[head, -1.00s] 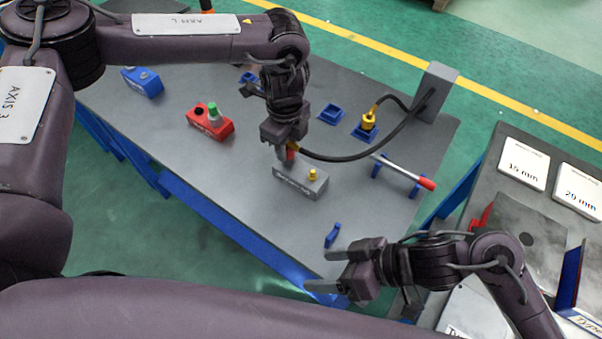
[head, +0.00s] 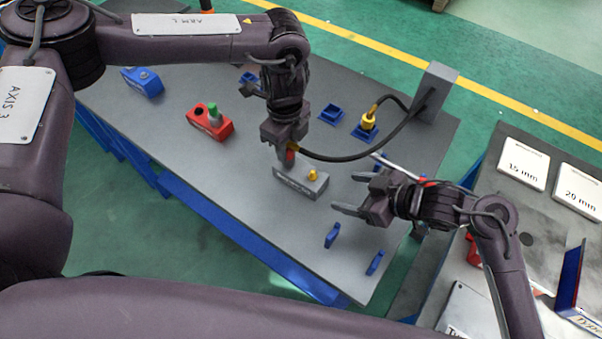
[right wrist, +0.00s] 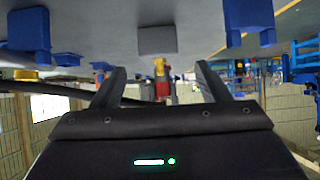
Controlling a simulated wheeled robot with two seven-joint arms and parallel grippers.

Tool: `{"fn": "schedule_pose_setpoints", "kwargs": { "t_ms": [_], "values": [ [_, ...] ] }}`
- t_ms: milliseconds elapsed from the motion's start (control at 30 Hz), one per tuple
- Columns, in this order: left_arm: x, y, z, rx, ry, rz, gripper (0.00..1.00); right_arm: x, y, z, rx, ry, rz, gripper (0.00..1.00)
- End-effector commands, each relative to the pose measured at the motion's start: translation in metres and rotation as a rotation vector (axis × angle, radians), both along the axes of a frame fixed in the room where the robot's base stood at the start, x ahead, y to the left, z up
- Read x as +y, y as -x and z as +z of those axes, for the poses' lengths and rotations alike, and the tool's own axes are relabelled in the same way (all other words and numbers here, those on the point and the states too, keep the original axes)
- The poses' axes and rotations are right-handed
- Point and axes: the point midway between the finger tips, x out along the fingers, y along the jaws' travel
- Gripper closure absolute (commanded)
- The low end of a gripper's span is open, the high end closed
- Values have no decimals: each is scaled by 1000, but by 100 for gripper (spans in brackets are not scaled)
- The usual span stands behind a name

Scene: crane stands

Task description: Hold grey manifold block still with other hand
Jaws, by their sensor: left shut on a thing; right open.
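The grey manifold block (head: 313,188) sits on the grey table, with a small yellow fitting (head: 312,174) on top; the block also shows in the right wrist view (right wrist: 157,41). My left gripper (head: 288,158) is shut on a hose coupling with a red part (head: 290,154), over the block's left end. Whether the coupling touches the block I cannot tell. My right gripper (head: 344,192) is open and empty, its fingers pointing at the block's right end with a gap between. In the right wrist view the block lies beyond and between the open fingers (right wrist: 162,80).
A black hose (head: 350,158) runs from my left gripper towards a grey post (head: 437,92). A yellow plug (head: 368,122) stands in a blue holder. Blue brackets (head: 332,236) are near the front edge. A red block (head: 209,122) and a blue block (head: 142,82) sit at left.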

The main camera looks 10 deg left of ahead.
Motion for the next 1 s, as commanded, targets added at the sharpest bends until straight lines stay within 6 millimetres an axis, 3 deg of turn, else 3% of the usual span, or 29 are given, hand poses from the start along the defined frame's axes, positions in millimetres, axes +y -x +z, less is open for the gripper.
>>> {"fn": "schedule_pose_setpoints", "kwargs": {
  "t_ms": [233, 700, 1000],
  "values": [
    [0, -1, 0, -2, 1, 1, 95, 13, -9, -13, -1, -3, -6, 31],
    [0, -1, 0, -1, -1, 1, 95, 61, -28, -48, -1, 1, -4, 31],
    [0, -1, 0, -1, -1, 1, 95, 70, -31, -55, -3, 1, -4, 31]
  ]
}}
